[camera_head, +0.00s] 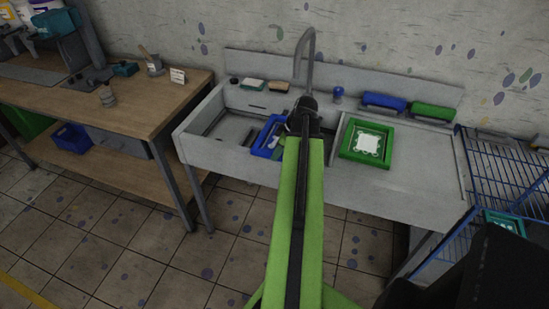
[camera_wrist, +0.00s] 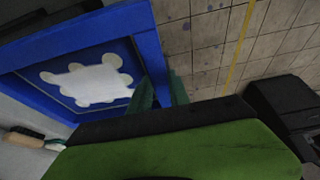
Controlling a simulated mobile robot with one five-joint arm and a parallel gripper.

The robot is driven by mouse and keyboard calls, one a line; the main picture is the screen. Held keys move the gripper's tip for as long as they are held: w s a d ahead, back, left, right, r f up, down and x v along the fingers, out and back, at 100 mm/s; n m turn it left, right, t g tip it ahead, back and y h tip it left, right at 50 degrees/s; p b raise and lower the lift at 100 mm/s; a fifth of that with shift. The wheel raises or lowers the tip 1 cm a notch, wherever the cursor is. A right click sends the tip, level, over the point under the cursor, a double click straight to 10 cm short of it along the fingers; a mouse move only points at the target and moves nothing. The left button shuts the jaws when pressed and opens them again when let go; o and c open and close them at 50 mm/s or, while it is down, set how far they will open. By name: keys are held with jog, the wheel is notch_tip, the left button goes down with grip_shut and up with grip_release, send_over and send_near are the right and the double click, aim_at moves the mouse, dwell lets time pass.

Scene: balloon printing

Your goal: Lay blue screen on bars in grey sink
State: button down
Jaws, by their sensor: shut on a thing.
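The blue screen (camera_head: 263,135) is a blue frame with a pale blot-shaped print; in the head view it is over the right part of the grey sink (camera_head: 190,150), partly hidden by my arm. In the wrist view the screen (camera_wrist: 150,48) fills the upper left, tilted in the picture. My gripper (camera_wrist: 164,92) is shut on the edge of its frame. In the head view my gripper is mostly hidden behind my arm's black end. The bars in the sink are not clear, and I cannot tell whether the screen touches them.
A green screen (camera_head: 365,157) lies on the counter right of the sink. A faucet (camera_head: 305,55) rises behind it. Blue (camera_head: 383,102) and green (camera_head: 433,112) items lie along the back ledge. A blue wire rack (camera_head: 500,175) stands at the right, a wooden bench (camera_head: 130,110) at the left.

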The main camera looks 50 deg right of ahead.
jog(key=d, duration=0.2)
jog(key=w+d, duration=0.1)
jog(key=d, duration=0.1)
jog(key=w+d, duration=0.1)
jog(key=d, duration=0.1)
jog(key=shift+d+f+b, duration=0.3)
jog(key=shift+d+f, duration=0.05)
jog(key=shift+d, duration=0.05)
jog(key=w+d+f+b, duration=0.1)
jog(key=d+f+b, duration=0.3)
jog(key=f+b, duration=0.2)
jog(key=shift+w+d+f+b, duration=0.3)
jog(key=shift+d+f+b, duration=0.05)
jog(key=shift+f+b, duration=0.35)
dwell(0.4)
jog(key=c, duration=1.1)
grip_release()
jog(key=shift+c, duration=0.2)
jog(key=shift+r, duration=0.1)
jog(key=p+v, duration=1.6)
jog(key=v, duration=0.1)
jog(key=shift+s, duration=0.2)
